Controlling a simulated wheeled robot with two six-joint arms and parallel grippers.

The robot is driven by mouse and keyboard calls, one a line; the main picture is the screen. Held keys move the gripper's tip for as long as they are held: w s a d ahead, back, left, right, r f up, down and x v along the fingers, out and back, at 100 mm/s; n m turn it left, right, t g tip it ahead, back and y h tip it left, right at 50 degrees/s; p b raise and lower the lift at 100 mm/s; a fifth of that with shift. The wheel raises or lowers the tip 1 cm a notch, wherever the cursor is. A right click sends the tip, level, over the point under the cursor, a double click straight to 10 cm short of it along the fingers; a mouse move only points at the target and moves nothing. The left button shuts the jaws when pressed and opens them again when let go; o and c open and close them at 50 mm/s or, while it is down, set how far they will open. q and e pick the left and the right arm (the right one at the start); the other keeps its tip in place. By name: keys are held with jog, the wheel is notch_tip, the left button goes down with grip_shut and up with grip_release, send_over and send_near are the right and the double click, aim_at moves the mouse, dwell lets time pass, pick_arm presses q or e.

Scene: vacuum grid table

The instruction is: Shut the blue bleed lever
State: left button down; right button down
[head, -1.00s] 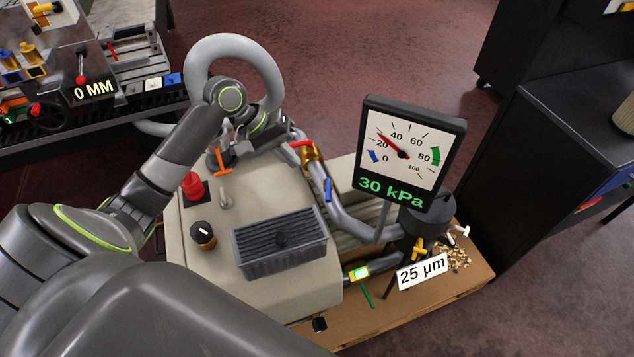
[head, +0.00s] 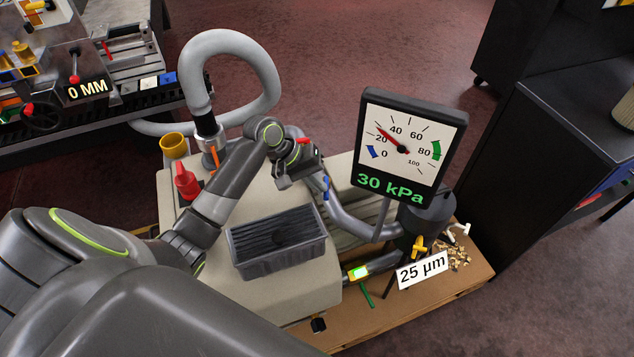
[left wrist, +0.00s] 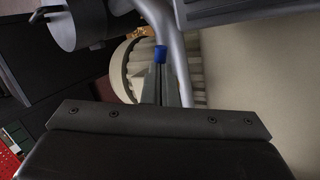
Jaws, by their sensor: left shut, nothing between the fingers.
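The blue bleed lever (head: 326,187) sits on the grey pipe below and left of the gauge. It points along the pipe, and its blue tip also shows in the left wrist view (left wrist: 160,54). My left gripper (head: 312,172) is shut and empty, just left of the lever in the head view. In the left wrist view its narrow fingers (left wrist: 168,88) end close to the blue tip; I cannot tell whether they touch it. The gauge (head: 408,145) reads 30 kPa. My right gripper is not in view.
A red lever (head: 303,141) is on the pipe close behind my gripper. A dark ribbed box (head: 278,242) stands on the pale housing. The grey hose (head: 262,72) loops behind my arm.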

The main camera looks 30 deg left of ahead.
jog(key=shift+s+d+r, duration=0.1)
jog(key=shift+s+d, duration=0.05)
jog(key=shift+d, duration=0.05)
pick_arm(q)
jog(key=n+p, duration=0.1)
jog(key=p, duration=0.2)
jog(key=d+n+t+y+p, duration=0.1)
jog(key=p, duration=0.2)
jog(key=n+p, duration=0.2)
jog(key=p, duration=0.1)
jog(key=shift+w+d+r+t, duration=0.1)
jog(key=shift+d+r+t, duration=0.2)
jog(key=shift+d+t, duration=0.1)
jog(key=shift+w+d+f+n+y+p, duration=0.15)
jog(key=shift+n+y+p, duration=0.2)
jog(key=shift+p, duration=0.2)
jog(key=shift+f, duration=0.15)
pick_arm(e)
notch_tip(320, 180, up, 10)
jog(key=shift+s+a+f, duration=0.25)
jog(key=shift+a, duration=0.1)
